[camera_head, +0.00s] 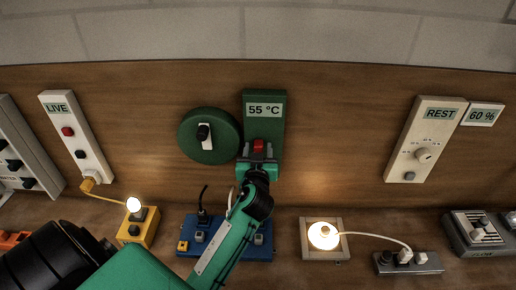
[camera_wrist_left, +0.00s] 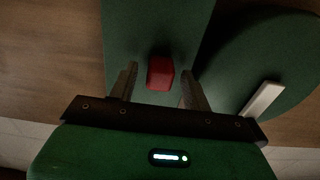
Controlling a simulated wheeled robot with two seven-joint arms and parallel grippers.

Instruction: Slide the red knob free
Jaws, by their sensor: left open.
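The red knob (camera_head: 258,146) sits on the upright green panel (camera_head: 264,98) in the middle of the wooden board, below a label reading 55 °C. My left gripper (camera_head: 258,160) is in front of the panel, just below the knob in the head view. In the left wrist view, the red knob (camera_wrist_left: 160,74) lies between the two fingers of the left gripper (camera_wrist_left: 158,88). The fingers are open, with a gap visible on both sides of the knob. The knob's lower part is partly hidden by the gripper in the head view. My right gripper is not in view.
A round green dial (camera_head: 209,136) with a black and white handle stands close left of the panel. A blue box (camera_head: 262,251) with switches lies below, partly behind my arm. A lit lamp (camera_head: 323,235) stands lower right. A REST panel (camera_head: 424,140) is farther right.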

